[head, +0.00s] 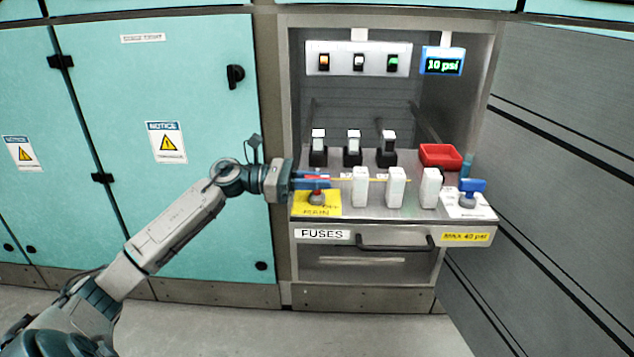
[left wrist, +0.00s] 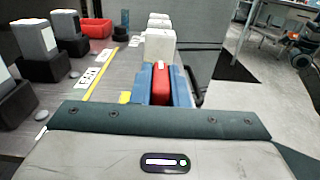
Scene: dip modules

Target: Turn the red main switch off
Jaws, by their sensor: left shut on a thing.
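The red main switch (left wrist: 161,82) shows between the blue fingers in the left wrist view. In the head view its red handle is mostly hidden by the fingers, and its grey base (head: 317,198) stands on a yellow plate (head: 301,208) at the bench's front left corner. My left gripper (head: 318,181) reaches in from the left, level with the handle. Its blue fingers (left wrist: 162,92) are shut on the red handle, one on each side. The lettering on the yellow plate is too small to read surely. My right gripper is in neither view.
Several white blocks (head: 396,187) stand along the bench front, right of the switch. Behind are fuse-like modules (head: 353,146) in black holders and a red tray (head: 440,155). A blue valve handle (head: 472,186) is at the right. A drawer handle (head: 395,245) lies below.

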